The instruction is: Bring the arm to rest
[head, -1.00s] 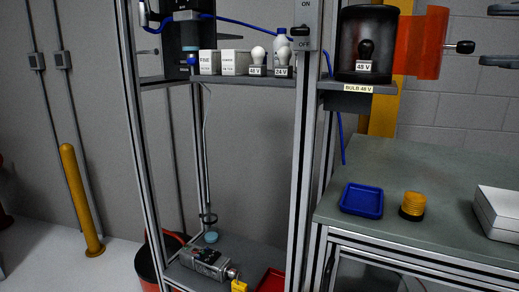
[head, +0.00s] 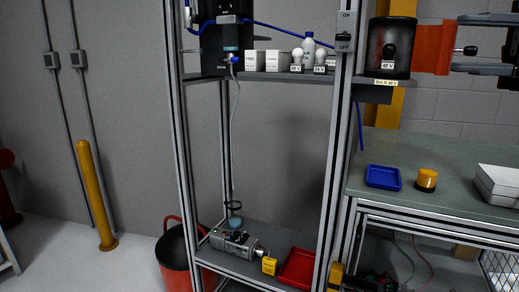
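The task names no object, only my arm. My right gripper (head: 457,44) reaches in from the right edge at the top right. Its two dark fingers are wide apart, one above the other, with nothing clamped between them. In the picture, the black knob (head: 470,50) of an orange-red flap (head: 432,48) shows between the fingers. I cannot tell how near the fingers are to it in depth. The flap stands out to the right of a dark cylinder housing (head: 378,50) labelled 48 V. My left gripper is not in view.
A metal-framed rack holds boxes (head: 278,61), bulbs and a bottle on its upper shelf. A grey motor unit (head: 235,242) and red tray (head: 297,268) sit below. The bench at right (head: 440,155) carries a blue tray (head: 383,177), an amber beacon (head: 426,179) and a white box.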

